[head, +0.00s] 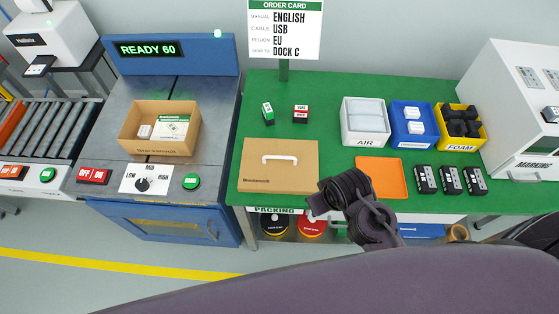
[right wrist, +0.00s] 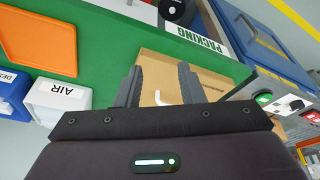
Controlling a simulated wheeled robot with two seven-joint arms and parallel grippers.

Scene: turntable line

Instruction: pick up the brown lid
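The brown lid (head: 278,178) lies flat on the green table, left of centre in the head view, with a white handle (head: 279,158) on top. In the right wrist view the lid (right wrist: 211,80) is beyond and between my right gripper's fingers (right wrist: 159,75), and part of the handle (right wrist: 158,98) shows. The fingers are apart with nothing between them. In the head view my right gripper (head: 317,204) is near the lid's right front corner; its fingertips are hard to make out. I cannot see my left gripper.
An orange tray (head: 382,178) lies right of the lid. AIR (head: 364,140), blue (head: 397,139) and FOAM (head: 460,149) bins stand behind it. Small green and red boxes stand behind the lid. An open brown box (head: 137,145) sits on the machine at left.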

